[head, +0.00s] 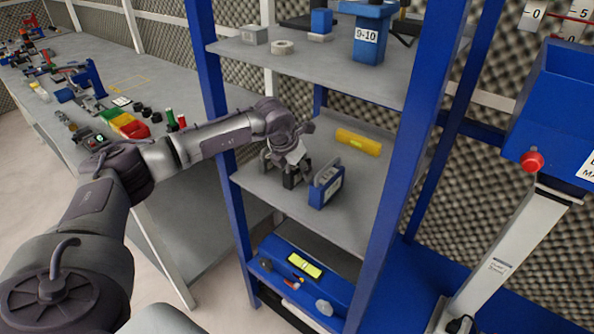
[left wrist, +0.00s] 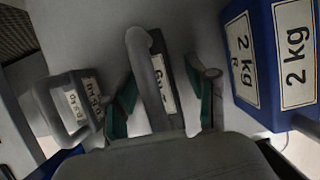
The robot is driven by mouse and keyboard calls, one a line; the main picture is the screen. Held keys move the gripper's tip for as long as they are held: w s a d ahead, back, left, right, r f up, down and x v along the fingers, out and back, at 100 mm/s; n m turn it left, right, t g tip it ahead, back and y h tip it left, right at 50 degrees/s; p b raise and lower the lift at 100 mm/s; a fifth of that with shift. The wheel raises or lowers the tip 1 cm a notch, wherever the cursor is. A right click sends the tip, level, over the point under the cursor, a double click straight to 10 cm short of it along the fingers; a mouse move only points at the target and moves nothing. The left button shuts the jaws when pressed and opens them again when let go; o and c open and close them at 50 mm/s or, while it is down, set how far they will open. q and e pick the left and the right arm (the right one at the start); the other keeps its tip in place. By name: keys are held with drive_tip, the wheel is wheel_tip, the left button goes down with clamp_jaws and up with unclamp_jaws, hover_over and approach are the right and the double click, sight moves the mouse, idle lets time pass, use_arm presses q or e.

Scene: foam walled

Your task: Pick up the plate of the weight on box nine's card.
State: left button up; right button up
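My left gripper (head: 290,172) is at the middle shelf, over a row of weight plates. In the left wrist view its green-padded fingers (left wrist: 170,88) stand apart on either side of a dark plate (left wrist: 158,100) with a grey loop handle. Small gaps show beside that plate, and its label is partly hidden. A grey handled plate (left wrist: 72,105) with small, hard-to-read labels stands to the left. A blue plate (left wrist: 285,55) marked 2 kg stands to the right; it also shows in the head view (head: 325,190). No card of box nine is readable. My right gripper is out of view.
A yellow cylinder (head: 358,142) lies farther back on the middle shelf (head: 262,188). Blue rack posts (head: 222,150) flank the arm. The upper shelf (head: 300,62) holds a blue thing marked 9-10 (head: 368,40). A blue toolbox (head: 318,285) sits below. A cluttered bench (head: 170,150) is left.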

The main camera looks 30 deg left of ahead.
use_arm(q)
clamp_jaws()
drive_tip(key=shift+w+r, duration=0.15)
drive_tip(key=shift+r, duration=0.1)
